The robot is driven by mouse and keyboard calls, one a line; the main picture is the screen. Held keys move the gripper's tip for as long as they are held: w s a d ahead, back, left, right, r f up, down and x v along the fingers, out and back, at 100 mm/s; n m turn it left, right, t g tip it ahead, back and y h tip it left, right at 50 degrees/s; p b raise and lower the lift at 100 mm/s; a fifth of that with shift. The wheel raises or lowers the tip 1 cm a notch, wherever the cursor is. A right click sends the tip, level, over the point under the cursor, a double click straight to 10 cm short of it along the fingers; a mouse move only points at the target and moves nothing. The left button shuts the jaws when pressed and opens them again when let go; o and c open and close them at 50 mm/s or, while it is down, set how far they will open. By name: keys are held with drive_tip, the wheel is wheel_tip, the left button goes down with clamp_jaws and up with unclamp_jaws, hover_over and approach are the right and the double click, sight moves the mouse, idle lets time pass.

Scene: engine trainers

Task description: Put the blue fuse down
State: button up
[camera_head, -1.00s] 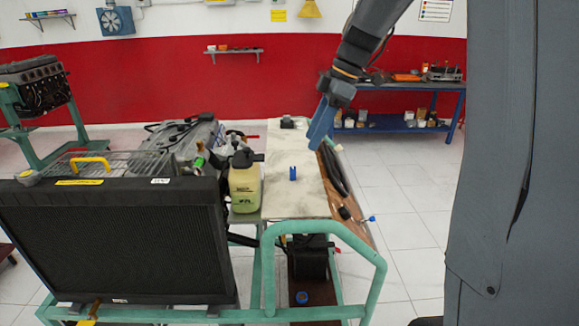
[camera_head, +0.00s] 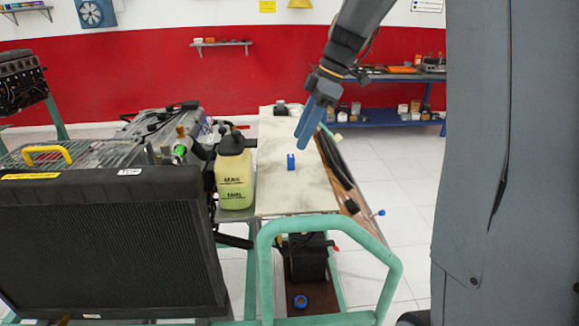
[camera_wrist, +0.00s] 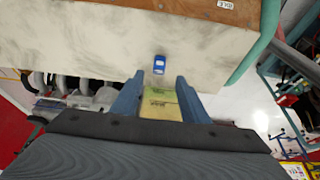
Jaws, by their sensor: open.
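The blue fuse (camera_head: 291,162) stands on the pale marbled board (camera_head: 290,195) in the head view, near the board's middle. It also shows in the wrist view (camera_wrist: 160,64), on the pale surface and beyond my fingertips. My gripper (camera_head: 304,138) has blue fingers and is above and slightly right of the fuse in the head view. In the wrist view my gripper (camera_wrist: 161,82) is open, with a clear gap between its fingers, and nothing is held. The fuse is apart from the fingers.
A yellowish fluid bottle (camera_head: 234,178) stands left of the board, beside the black radiator (camera_head: 100,250). A green tubular frame (camera_head: 325,225) rises at the board's near end. Dark hoses (camera_head: 336,165) run along its right side. A small dark block (camera_head: 280,106) sits at the far end.

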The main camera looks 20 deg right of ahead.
sight(293, 155)
drive_tip(key=shift+p+x, duration=1.7)
drive_tip(key=shift+x, duration=2)
drive_tip(key=shift+w+d, duration=0.1)
drive_tip(key=shift+d, duration=0.1)
clamp_jaws()
